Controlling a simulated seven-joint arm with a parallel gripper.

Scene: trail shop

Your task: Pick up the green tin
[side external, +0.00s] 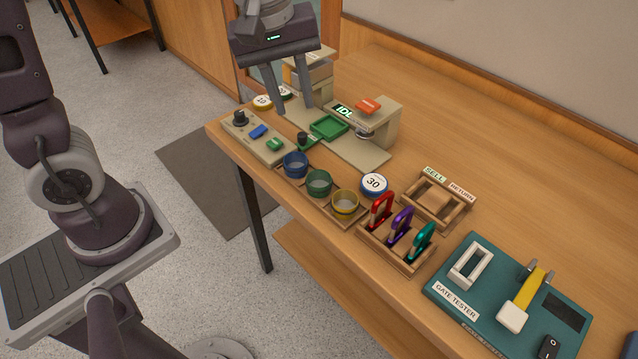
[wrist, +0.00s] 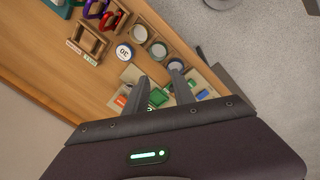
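The green tin (side external: 319,183) is a round, open-topped cup in the middle of a wooden rack (side external: 334,213). A blue tin (side external: 295,165) stands to its left and a yellow tin (side external: 345,203) to its right. In the wrist view the green tin (wrist: 158,50) shows just beyond the fingertips, between the other two. My gripper (side external: 290,108) is open, with nothing between its fingers. It hangs above the left end of the table, up and left of the green tin and apart from it. Its spread fingers also show in the wrist view (wrist: 160,72).
A beige machine (side external: 384,125) with a green tray (side external: 328,126) stands behind the tins, and a control panel (side external: 256,137) lies left. The table's back right is clear.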

